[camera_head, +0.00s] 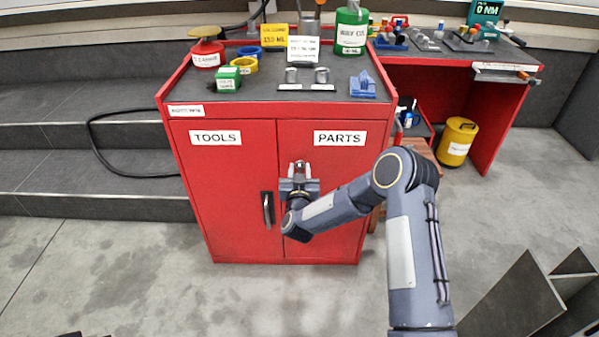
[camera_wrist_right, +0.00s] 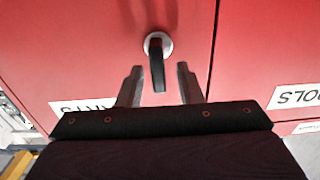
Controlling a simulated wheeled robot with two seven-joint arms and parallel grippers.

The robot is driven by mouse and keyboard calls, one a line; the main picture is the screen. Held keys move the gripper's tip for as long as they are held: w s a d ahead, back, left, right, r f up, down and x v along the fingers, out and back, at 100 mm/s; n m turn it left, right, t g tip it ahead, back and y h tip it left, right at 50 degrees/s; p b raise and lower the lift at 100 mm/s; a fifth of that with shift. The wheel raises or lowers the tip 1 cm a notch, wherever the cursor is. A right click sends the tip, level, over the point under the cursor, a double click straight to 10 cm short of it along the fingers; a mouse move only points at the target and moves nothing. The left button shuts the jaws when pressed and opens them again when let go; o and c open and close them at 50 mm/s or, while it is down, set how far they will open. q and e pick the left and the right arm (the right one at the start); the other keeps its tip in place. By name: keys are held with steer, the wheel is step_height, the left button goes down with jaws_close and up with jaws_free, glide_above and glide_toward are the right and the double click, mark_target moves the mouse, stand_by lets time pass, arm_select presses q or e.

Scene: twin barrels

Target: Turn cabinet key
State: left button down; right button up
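The red cabinet (camera_head: 225,200) stands ahead with two doors labelled TOOLS and PARTS. In the right wrist view a dark key (camera_wrist_right: 157,75) sticks out of a round silver lock (camera_wrist_right: 158,43) on the red door. My right gripper (camera_head: 299,167) is in front of the PARTS door, and its fingers also show in the right wrist view (camera_wrist_right: 159,74). It is open, with one finger on each side of the key and a visible gap on both sides. The gripper hides the key in the head view. Only small dark bits, perhaps my left gripper, show at the bottom left edge.
A dark door handle (camera_head: 268,210) is on the TOOLS door, left of my right gripper. The cabinet top holds a green canister (camera_head: 351,30), a red container (camera_head: 207,54) and other items. A red workbench (camera_head: 500,110) and a yellow bin (camera_head: 457,142) stand to the right.

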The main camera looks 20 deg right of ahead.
steer(key=shift+c, duration=0.3)
jaws_close()
steer(key=shift+d+f+m+b, duration=0.15)
steer(key=shift+m+b, duration=0.45)
steer(key=shift+b, duration=0.15)
steer(key=shift+s+d+f+m+b, duration=0.1)
steer(key=shift+d+f+m+b, duration=0.2)
steer(key=shift+m+b, duration=2.45)
steer(key=shift+s+d+f+m+b, duration=0.1)
steer(key=shift+d+f+m+b, duration=0.15)
steer(key=shift+m+b, duration=2.45)
steer(key=shift+s+d+f+m+b, duration=0.1)
steer(key=shift+d+f+m+b, duration=0.2)
steer(key=shift+m+b, duration=2.4)
steer(key=shift+m, duration=0.35)
